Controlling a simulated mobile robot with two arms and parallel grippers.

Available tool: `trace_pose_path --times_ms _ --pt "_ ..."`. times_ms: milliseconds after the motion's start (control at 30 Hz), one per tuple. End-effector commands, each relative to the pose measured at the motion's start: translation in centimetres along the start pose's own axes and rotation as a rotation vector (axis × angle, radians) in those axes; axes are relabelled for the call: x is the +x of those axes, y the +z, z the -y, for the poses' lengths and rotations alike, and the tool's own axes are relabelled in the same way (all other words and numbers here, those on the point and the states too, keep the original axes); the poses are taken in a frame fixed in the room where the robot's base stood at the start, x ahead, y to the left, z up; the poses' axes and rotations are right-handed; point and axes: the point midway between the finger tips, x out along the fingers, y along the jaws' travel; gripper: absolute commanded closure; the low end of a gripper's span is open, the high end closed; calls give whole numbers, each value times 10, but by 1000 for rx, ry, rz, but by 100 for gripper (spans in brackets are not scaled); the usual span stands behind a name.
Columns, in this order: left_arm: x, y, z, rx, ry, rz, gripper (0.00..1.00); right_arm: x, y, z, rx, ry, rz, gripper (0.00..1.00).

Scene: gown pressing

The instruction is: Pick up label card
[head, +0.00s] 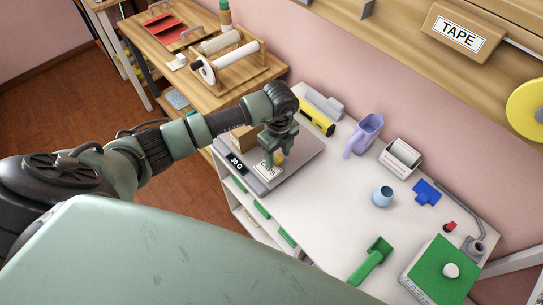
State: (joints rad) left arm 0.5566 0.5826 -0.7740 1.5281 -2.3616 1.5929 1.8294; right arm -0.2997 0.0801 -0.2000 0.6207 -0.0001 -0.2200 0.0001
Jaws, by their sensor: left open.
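A white label card with dark lettering that seems to read "CAPS" (266,171) lies on the grey scale (290,168) at the left end of the white table. My left gripper (273,158) points down right over the card's far edge. It is open; I cannot tell whether its fingers touch the card. The gripper hides part of the card and a small yellow thing beside it. My right gripper is not in view.
A cardboard box (244,138) stands behind the gripper. The table's middle is clear.

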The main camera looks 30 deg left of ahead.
Motion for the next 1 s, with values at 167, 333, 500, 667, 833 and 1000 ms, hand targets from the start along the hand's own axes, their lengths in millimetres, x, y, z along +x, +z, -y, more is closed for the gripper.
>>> trace_pose_path --times_ms 167,333,500,667,833,1000 --pt "0 0 0 0 0 0 59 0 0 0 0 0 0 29" --pt "0 0 0 0 0 0 100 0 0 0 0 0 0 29" --pt "0 0 0 0 -1 0 100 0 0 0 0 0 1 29" --pt "-2 0 0 0 -1 0 100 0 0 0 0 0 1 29" --pt "-14 1 1 0 -3 1 100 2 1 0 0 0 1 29" --pt "-44 1 2 1 -7 1 100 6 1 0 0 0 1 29"
